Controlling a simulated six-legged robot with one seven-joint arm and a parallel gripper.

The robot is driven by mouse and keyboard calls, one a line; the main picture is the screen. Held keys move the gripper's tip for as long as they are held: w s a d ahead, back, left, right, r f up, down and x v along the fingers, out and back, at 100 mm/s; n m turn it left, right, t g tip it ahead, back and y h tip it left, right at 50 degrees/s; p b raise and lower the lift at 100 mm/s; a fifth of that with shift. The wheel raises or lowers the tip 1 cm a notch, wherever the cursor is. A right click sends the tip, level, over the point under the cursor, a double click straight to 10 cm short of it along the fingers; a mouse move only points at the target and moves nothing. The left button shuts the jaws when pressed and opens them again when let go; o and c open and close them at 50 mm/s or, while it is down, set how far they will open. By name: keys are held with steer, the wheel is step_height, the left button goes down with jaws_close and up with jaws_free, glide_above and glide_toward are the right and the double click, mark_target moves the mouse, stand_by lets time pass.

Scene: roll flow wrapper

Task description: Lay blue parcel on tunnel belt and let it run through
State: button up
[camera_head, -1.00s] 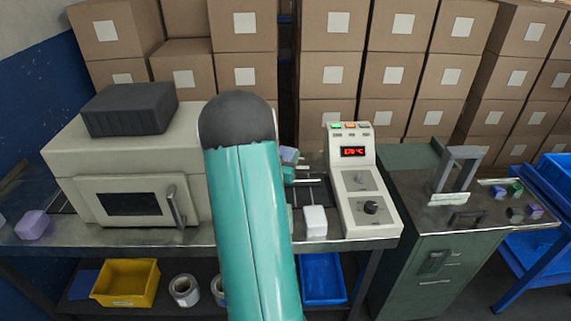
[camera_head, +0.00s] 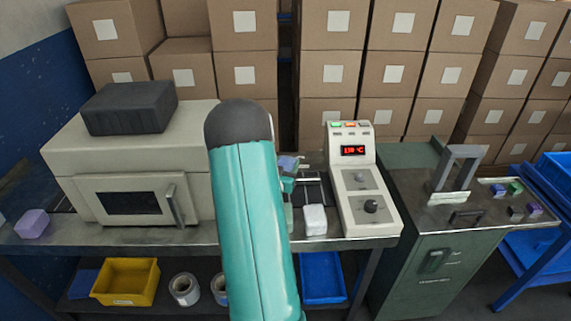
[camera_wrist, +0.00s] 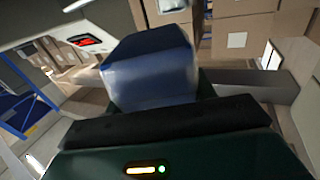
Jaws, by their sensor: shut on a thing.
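The blue parcel (camera_wrist: 150,68) fills the middle of the wrist view, its wrap shiny, and my gripper (camera_wrist: 165,112) is shut on it. In the head view a small bluish part of the parcel (camera_head: 288,162) shows just right of my arm, above the belt. My gripper is mostly hidden there behind my teal arm. The tunnel (camera_head: 125,200) is the beige box with a dark window and a handle on the left. The belt (camera_head: 312,190) shows between my arm and the control panel; its stretch at the tunnel mouth is hidden by my arm.
A white parcel (camera_head: 315,219) lies at the front of the bench, and a lilac parcel (camera_head: 32,223) at its left end. The control panel (camera_head: 362,185) with a red display stands right of the belt. A green cabinet (camera_head: 440,250) is further right. Stacked cartons (camera_head: 335,75) close off the back.

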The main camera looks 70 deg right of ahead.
steer(key=o, duration=1.1)
steer(key=shift+r, duration=0.1)
steer(key=shift+r, duration=0.25)
steer(key=shift+a+r, duration=0.25)
steer(key=shift+r, duration=0.05)
steer(key=a, duration=0.7)
steer(key=s+a, duration=0.1)
steer(key=a, duration=0.3)
steer(key=shift+a, duration=0.25)
